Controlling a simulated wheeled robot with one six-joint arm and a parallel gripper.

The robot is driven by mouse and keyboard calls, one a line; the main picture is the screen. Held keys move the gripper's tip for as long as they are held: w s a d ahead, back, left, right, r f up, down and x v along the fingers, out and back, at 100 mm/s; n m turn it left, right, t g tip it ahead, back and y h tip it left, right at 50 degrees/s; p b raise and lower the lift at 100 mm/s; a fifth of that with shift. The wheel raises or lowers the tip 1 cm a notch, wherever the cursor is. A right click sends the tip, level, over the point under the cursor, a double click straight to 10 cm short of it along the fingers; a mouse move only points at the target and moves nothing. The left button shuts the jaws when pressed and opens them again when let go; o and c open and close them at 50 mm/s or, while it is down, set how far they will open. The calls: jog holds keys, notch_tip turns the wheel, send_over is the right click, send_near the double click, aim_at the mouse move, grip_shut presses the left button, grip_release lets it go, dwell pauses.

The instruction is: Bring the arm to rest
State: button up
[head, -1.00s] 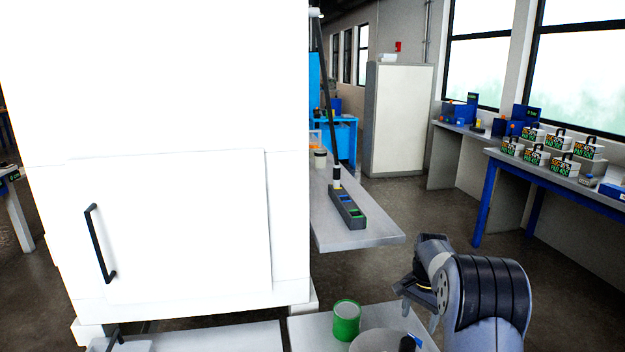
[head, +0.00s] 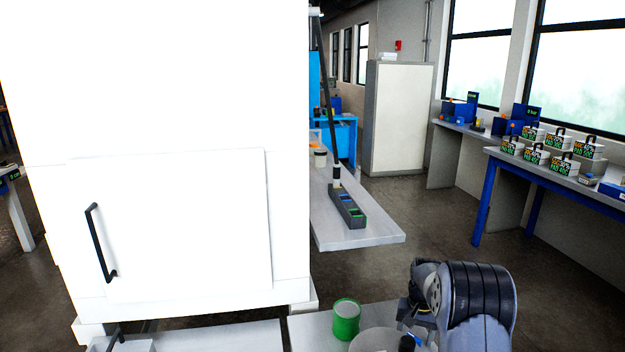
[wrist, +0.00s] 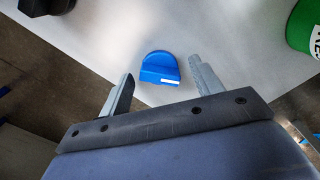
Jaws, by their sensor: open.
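My gripper (wrist: 161,68) is open in the wrist view, its two pale grey fingers spread apart with nothing held between them. A blue rounded piece with a small white label (wrist: 160,70) lies on the light grey bench top (wrist: 95,35), seen in the gap near the fingertips. I cannot tell how far below the fingers it is. In the head view my arm reaches down at the lower right, bent at the dark ribbed joint. The gripper is low there, and its fingers are mostly hidden.
A green can (head: 346,320) stands on the near bench beside a round grey disc (head: 375,341). A large white cabinet (head: 190,230) fills the left. A grey side bench (head: 355,236) holds a sorted tray (head: 347,210). Open floor lies to the right, before the blue-legged table (head: 480,205).

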jog(key=n, duration=0.6)
notch_tip(320, 180, up, 11)
dwell(0.5)
